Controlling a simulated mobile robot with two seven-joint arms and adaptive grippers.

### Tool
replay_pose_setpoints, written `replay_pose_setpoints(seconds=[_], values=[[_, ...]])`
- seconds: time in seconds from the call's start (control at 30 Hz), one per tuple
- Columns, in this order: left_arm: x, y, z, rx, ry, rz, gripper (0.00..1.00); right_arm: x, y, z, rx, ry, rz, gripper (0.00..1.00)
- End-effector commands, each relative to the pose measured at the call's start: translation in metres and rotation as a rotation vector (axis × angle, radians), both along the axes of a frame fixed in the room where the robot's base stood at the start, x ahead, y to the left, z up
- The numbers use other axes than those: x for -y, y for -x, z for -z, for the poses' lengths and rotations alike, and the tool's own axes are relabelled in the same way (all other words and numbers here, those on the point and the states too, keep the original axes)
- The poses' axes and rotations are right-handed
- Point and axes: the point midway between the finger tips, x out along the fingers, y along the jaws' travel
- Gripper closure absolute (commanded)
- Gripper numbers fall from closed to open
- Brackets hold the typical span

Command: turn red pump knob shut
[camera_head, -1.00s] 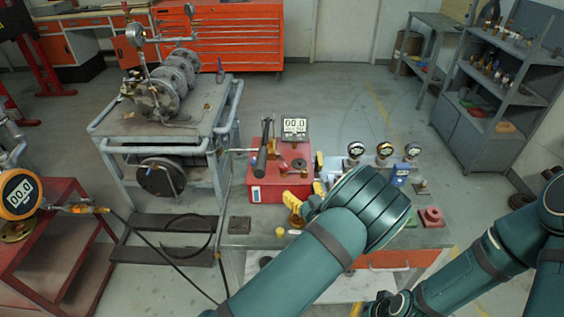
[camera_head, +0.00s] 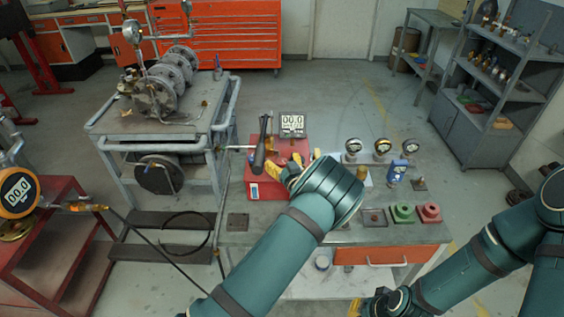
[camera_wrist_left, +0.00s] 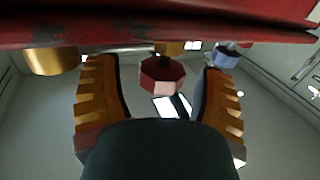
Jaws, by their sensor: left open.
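The red pump (camera_head: 262,188) stands on the bench, with a black lever handle and a display on it. In the left wrist view a dark red faceted knob (camera_wrist_left: 162,76) lies between the two orange-yellow fingers, with gaps on both sides. My left gripper (camera_head: 286,170) is open at the pump's front right, and its wrist hides part of the pump. I cannot make out the knob clearly in the head view. My right gripper (camera_head: 370,304) is low at the bottom edge, partly hidden by its arm; its opening cannot be judged.
Several gauges (camera_head: 382,146) and a blue device (camera_head: 397,171) stand right of my left wrist. Green (camera_head: 402,211) and red (camera_head: 429,211) blocks sit on the bench's right part. A grey pump cart (camera_head: 165,145) stands left. The bench front left is mostly clear.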

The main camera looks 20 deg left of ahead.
Motion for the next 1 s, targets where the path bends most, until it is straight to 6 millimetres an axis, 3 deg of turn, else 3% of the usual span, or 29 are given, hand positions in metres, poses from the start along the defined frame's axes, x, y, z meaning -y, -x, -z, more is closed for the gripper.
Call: replay_pose_setpoints(seconds=[0.2, 0.4, 0.77, 1.0], values=[[-0.0001, 0.0001, 0.0002, 0.000, 0.000, 0.000, 0.32, 0.0000, 0.0000, 0.0000, 0.000, 0.000, 0.000, 1.00], [0.0000, 0.0001, 0.0002, 0.000, 0.000, 0.000, 0.98, 0.0000, 0.0000, 0.0000, 0.000, 0.000, 0.000, 1.00], [-0.0007, 0.0002, 0.0002, -0.001, -0.001, 0.014, 0.99, -0.0001, 0.0002, 0.0010, -0.001, 0.000, 0.000, 1.00], [-0.0021, 0.0007, 0.0007, -0.001, -0.001, 0.114, 0.99, -0.0003, 0.0019, 0.0070, -0.004, -0.001, -0.004, 1.00]])
